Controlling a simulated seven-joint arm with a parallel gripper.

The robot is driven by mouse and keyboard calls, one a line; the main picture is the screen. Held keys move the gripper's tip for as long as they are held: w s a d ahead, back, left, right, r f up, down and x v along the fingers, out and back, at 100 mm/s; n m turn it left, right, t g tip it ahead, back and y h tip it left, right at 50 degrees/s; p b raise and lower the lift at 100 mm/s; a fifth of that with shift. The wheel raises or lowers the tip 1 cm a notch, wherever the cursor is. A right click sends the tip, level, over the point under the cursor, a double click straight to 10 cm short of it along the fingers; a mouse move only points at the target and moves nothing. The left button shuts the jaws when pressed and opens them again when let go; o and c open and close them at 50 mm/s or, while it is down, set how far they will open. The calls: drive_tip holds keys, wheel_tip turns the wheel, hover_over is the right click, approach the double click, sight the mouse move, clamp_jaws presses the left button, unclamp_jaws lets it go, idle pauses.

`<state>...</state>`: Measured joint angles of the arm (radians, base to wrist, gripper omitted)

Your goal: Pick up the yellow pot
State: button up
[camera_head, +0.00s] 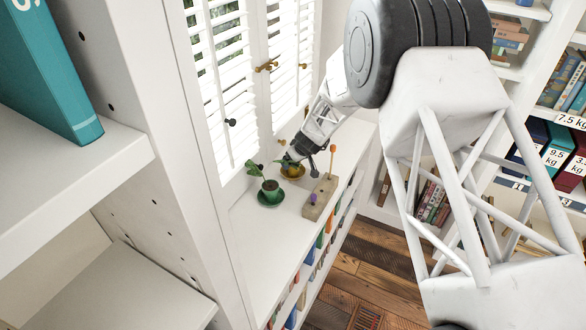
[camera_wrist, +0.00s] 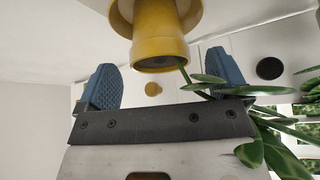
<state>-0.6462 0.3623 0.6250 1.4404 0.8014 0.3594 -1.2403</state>
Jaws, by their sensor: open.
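The yellow pot (camera_head: 293,172) stands on the white shelf top below the shuttered window, partly hidden by my gripper (camera_head: 291,160). In the wrist view the yellow pot (camera_wrist: 160,48) appears upside down at the top centre, with a wide yellow saucer (camera_wrist: 205,10) at its base. In that view my gripper (camera_wrist: 164,78) has its two blue finger pads spread apart, one to each side of the pot's rim. Gaps show between the pads and the pot, and nothing is held. Green leaves (camera_wrist: 275,92) reach across the right finger.
A green pot (camera_head: 271,190) with a leafy plant stands close in front of the yellow pot on a green saucer. White shutters (camera_head: 222,80) rise behind.

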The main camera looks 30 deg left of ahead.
drive_tip(key=shift+x, duration=1.05)
drive_tip(key=shift+c, duration=0.2)
drive_tip(key=c, duration=1.2)
drive_tip(key=shift+r, duration=0.1)
drive_tip(key=shift+r, duration=4.95)
drive_tip(key=shift+r, duration=0.2)
drive_tip(key=shift+r, duration=1.25)
